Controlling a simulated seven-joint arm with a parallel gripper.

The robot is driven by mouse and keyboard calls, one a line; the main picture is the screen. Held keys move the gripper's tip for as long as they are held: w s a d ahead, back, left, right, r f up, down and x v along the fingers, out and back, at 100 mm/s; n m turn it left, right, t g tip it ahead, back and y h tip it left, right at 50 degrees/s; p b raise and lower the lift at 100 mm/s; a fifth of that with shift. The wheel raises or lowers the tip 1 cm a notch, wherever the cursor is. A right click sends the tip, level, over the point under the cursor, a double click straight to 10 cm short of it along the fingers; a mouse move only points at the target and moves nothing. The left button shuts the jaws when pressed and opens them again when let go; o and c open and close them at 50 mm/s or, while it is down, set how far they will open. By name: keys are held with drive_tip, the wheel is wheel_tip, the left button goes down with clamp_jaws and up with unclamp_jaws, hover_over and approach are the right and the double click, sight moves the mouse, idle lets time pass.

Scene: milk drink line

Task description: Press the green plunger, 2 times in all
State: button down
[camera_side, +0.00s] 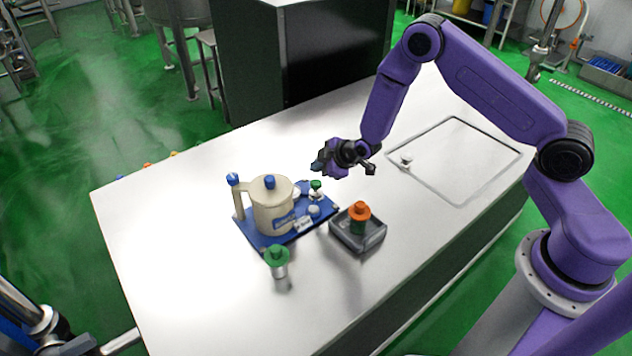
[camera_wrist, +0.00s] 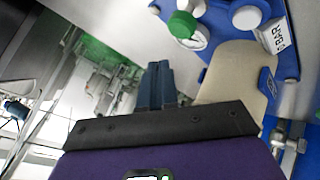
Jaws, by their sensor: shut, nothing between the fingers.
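A small green plunger (camera_side: 316,185) with a pale stem stands on the blue base plate (camera_side: 265,245), beside a cream jug (camera_side: 272,210). In the wrist view a green cap (camera_wrist: 182,25) on a white round base stands at the top, near the blue plate (camera_wrist: 215,12); it appears to be this plunger. A larger green-topped piece (camera_side: 277,256) with a metallic lower part stands at the plate's front edge. My gripper (camera_side: 320,168) is shut and empty, above and behind the small plunger, apart from it. Its fingers (camera_wrist: 158,85) show together in the wrist view, pointing up the picture.
A dark grey tray (camera_side: 345,240) holds an orange-topped green piece (camera_side: 359,215) right of the plate. A white round knob (camera_wrist: 246,18) and a label block (camera_wrist: 276,36) sit close to the green cap. The steel table (camera_side: 180,260) is clear at left.

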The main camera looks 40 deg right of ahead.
sight(314, 181)
drive_tip(key=shift+f, duration=1.15)
idle(1.3)
drive_tip(key=shift+f, duration=0.4)
drive_tip(key=shift+f, duration=1.1)
idle(1.4)
drive_tip(key=shift+r, duration=1.5)
drive_tip(key=shift+r, duration=2.5)
